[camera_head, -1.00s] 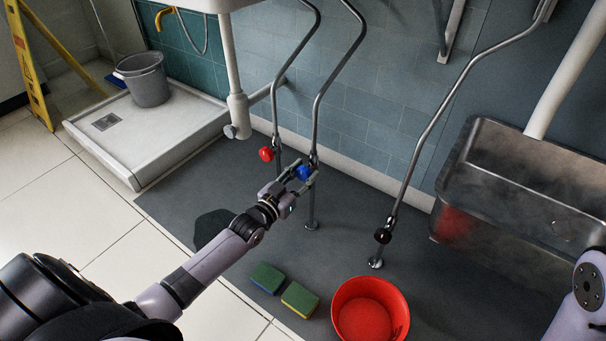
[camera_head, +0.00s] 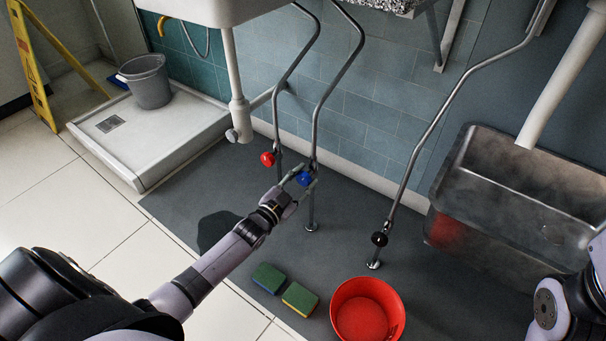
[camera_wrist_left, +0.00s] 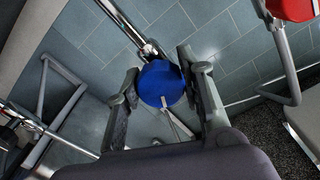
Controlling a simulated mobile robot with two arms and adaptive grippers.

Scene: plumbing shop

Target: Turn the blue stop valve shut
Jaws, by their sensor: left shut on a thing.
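The blue stop valve's round handle (camera_head: 304,179) sits low on the middle metal pipe in the head view. My left gripper (camera_head: 301,177) reaches it from the front left and is shut on it. In the left wrist view the blue handle (camera_wrist_left: 161,83) lies between the two fingers, one on each side. The fingers partly hide it in the head view. My right arm shows at the lower right edge of the head view, but its gripper is out of the frame.
A red valve handle (camera_head: 268,159) is close on the left pipe. A black handle (camera_head: 380,239) is on the right pipe. A red bowl (camera_head: 395,299), a green-blue sponge (camera_head: 268,277) and a green-yellow sponge (camera_head: 300,298) lie on the floor. A metal basin (camera_head: 470,245) stands right.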

